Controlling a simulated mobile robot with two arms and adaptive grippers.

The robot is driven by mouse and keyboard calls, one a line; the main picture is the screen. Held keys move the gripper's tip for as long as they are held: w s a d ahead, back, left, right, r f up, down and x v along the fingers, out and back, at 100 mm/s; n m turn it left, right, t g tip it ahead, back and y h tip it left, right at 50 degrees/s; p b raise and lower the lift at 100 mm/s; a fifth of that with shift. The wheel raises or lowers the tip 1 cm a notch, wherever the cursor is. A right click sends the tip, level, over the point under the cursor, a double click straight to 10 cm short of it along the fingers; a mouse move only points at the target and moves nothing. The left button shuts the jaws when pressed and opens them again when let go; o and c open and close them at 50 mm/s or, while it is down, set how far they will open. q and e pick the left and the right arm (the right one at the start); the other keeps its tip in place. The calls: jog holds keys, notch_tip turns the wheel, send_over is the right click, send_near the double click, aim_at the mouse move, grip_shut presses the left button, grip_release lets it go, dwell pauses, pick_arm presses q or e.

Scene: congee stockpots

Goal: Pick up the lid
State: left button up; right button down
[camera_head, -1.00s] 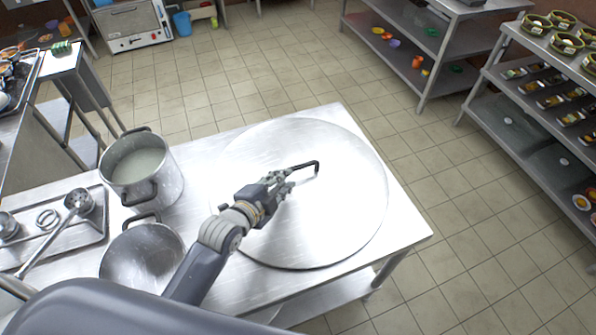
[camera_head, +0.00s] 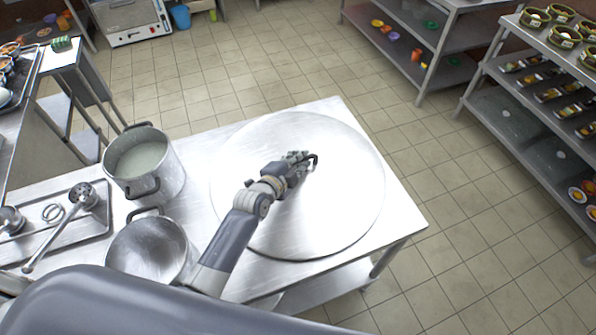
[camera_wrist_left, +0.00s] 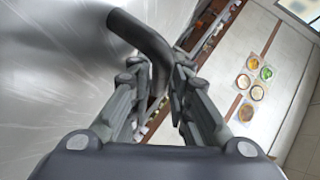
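The lid (camera_head: 340,200) is a large round flat metal disc lying on the steel table. Its dark bent handle (camera_head: 315,158) stands near the middle and is partly hidden by my gripper in the head view. My left gripper (camera_head: 303,160) is at the handle. In the left wrist view the handle (camera_wrist_left: 148,38) runs down between the two fingers of my left gripper (camera_wrist_left: 158,82). The fingers are apart on either side of it, with a gap visible to the right finger. My right gripper is not in view.
A stockpot (camera_head: 168,186) with pale congee and an empty wok-like pan (camera_head: 150,252) stand left of the lid. A tray (camera_head: 100,225) with a ladle lies further left. The table (camera_head: 402,222) has a narrow bare edge right of the lid. Shelves stand at the right.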

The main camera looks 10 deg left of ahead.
pick_arm(q)
jog(key=shift+w+f, duration=0.1)
jog(key=shift+w, duration=0.15)
grip_shut()
jog(key=shift+w+r, duration=0.1)
jog(key=shift+r, duration=0.1)
